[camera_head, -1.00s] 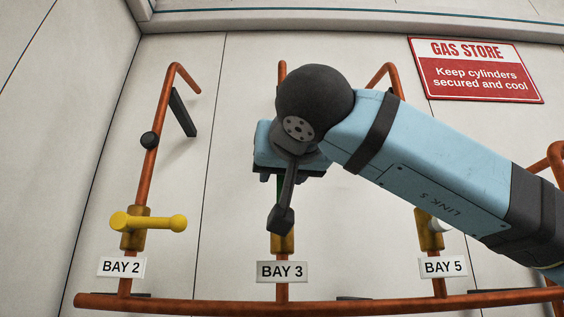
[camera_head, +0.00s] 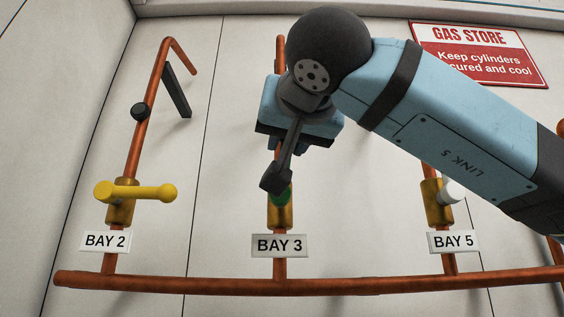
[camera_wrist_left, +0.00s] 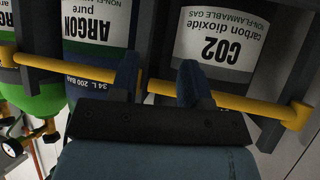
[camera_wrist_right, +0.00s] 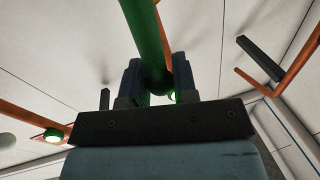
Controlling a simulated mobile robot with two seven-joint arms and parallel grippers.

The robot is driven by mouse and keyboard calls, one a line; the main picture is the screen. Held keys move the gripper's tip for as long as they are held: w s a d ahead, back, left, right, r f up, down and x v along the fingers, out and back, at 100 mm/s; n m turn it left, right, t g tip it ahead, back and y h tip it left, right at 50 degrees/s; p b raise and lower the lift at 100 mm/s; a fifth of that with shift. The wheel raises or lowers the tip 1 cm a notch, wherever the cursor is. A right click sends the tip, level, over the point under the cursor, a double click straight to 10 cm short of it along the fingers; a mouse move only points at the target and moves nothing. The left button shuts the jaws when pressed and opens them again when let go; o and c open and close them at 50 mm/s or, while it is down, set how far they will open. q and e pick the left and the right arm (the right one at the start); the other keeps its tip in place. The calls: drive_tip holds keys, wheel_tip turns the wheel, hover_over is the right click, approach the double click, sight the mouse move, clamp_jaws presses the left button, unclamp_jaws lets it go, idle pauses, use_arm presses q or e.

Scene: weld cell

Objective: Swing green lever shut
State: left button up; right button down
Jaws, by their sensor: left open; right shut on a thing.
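The green lever (camera_head: 281,197) sits on the brass valve body (camera_head: 281,214) of the BAY 3 pipe. In the head view most of it is hidden behind my right wrist. In the right wrist view the green lever (camera_wrist_right: 145,32) runs from the top edge down between the fingers of my right gripper (camera_wrist_right: 157,78), which is shut on it. Its angle to the pipe is hard to tell. My left gripper (camera_wrist_left: 158,76) is open and empty, in front of a yellow bar (camera_wrist_left: 67,68) across gas cylinders; whether it touches the bar is unclear.
The BAY 2 valve has a yellow lever (camera_head: 140,193) lying across its pipe. The BAY 5 valve has a white handle (camera_head: 453,192), partly beside my arm. A copper header pipe (camera_head: 190,285) runs along the bottom. A gas store sign (camera_head: 475,55) is partly covered by my arm.

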drive_tip(key=shift+w+d+f+m+b, duration=0.25)
drive_tip(key=shift+d+f+m+b, duration=0.15)
drive_tip(key=shift+d+m+b, duration=0.1)
use_arm(q)
drive_tip(key=w+d+f+b, duration=0.2)
drive_tip(key=d+f+b, duration=0.1)
drive_tip(key=f+b, duration=1.3)
drive_tip(key=b, duration=0.3)
drive_tip(key=shift+f+h, duration=0.3)
use_arm(e)
drive_tip(key=d+f+m+t+h, duration=0.2)
drive_tip(key=d+f+m, duration=0.4)
drive_tip(key=m, duration=1.1)
drive_tip(key=shift+s+f+m+h, duration=0.25)
drive_tip(key=shift+f+m+h, duration=0.15)
drive_tip(key=shift+f+h, duration=0.35)
use_arm(q)
drive_tip(key=shift+a, duration=0.15)
use_arm(e)
drive_tip(key=shift+d, duration=0.1)
drive_tip(key=c, duration=1.1)
unclamp_jaws()
